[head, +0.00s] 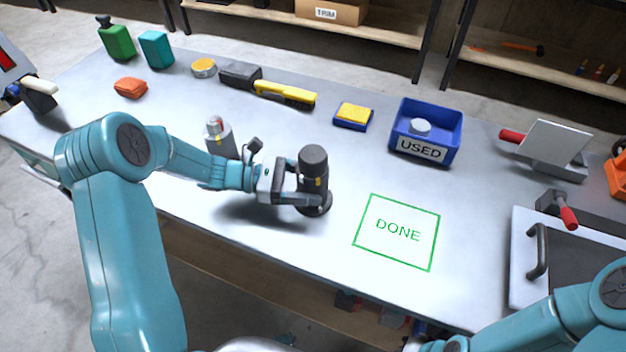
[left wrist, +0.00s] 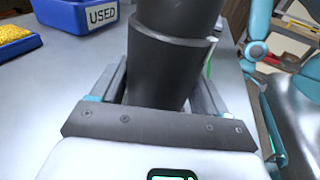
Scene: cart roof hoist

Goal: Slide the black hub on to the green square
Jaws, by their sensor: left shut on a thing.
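The black hub (head: 314,165) stands upright on the grey table, left of the green square (head: 396,231) marked DONE. It has a wide round foot and a thick dark top. My left gripper (head: 299,190) is shut on the hub around its middle. In the left wrist view the hub (left wrist: 172,60) fills the space between the fingers. The green square is an empty outline with clear table inside it. My right gripper is out of view; only part of my right arm shows at the lower right.
A blue bin (head: 426,131) marked USED stands behind the square. A yellow sponge (head: 354,114) lies left of the bin. A silver canister (head: 219,138) stands behind my left forearm. A white-framed panel with a handle (head: 537,250) lies right of the square. The table between hub and square is clear.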

